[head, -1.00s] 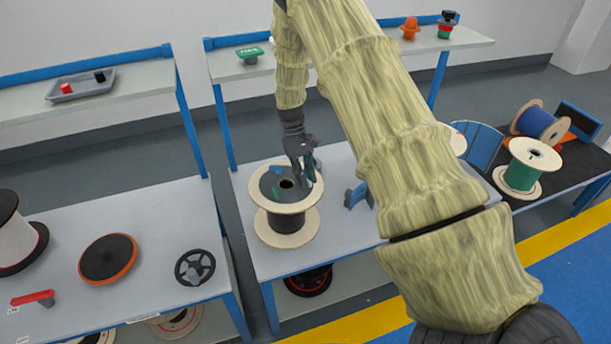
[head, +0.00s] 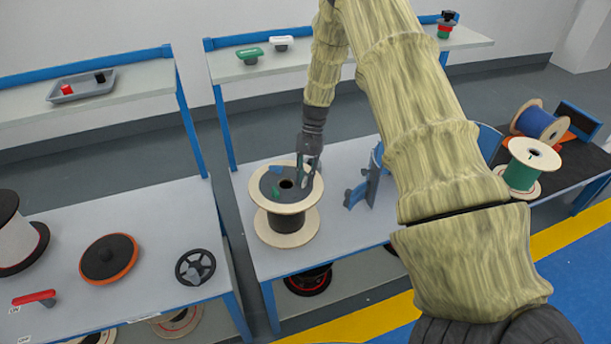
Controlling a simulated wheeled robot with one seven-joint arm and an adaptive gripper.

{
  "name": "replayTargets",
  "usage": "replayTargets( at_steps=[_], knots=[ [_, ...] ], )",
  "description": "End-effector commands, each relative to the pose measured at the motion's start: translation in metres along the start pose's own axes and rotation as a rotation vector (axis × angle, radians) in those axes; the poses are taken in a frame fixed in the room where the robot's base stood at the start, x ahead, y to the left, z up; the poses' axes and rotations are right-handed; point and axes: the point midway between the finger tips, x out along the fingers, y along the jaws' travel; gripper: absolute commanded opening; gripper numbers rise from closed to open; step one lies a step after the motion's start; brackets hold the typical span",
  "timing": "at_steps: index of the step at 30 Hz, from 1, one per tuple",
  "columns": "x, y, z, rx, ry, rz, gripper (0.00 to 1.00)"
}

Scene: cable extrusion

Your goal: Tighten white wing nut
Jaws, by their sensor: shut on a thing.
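My gripper (head: 307,172) points down over the right rim of a wooden spool (head: 285,237) on the middle table. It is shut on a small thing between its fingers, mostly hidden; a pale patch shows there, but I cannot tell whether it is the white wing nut. The spool stands upright, with a dark top disc around a centre hole. A blue piece (head: 276,169) and a green piece (head: 276,190) are on the disc. A white winged piece (head: 280,43) lies on the back shelf beside a green one (head: 249,54).
A blue bracket (head: 355,196) stands right of the spool. The left table holds an orange-rimmed disc (head: 109,258), a black handwheel (head: 195,267) and a red-handled part (head: 34,298). More spools (head: 523,164) stand at the right. My arm hides part of the tables.

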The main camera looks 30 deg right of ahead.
Motion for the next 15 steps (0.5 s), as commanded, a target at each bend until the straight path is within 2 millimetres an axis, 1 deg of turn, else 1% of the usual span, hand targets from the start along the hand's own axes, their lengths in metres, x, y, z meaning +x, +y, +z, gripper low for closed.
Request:
replayTargets(
  at_steps=[6,15],
  knots=[
    [0.0001,0.0008,0.0003,0.089,-0.001,-0.041,0.0],
    [0.0001,0.0003,-0.0002,0.134,0.0,-0.062,0.0]
  ],
)
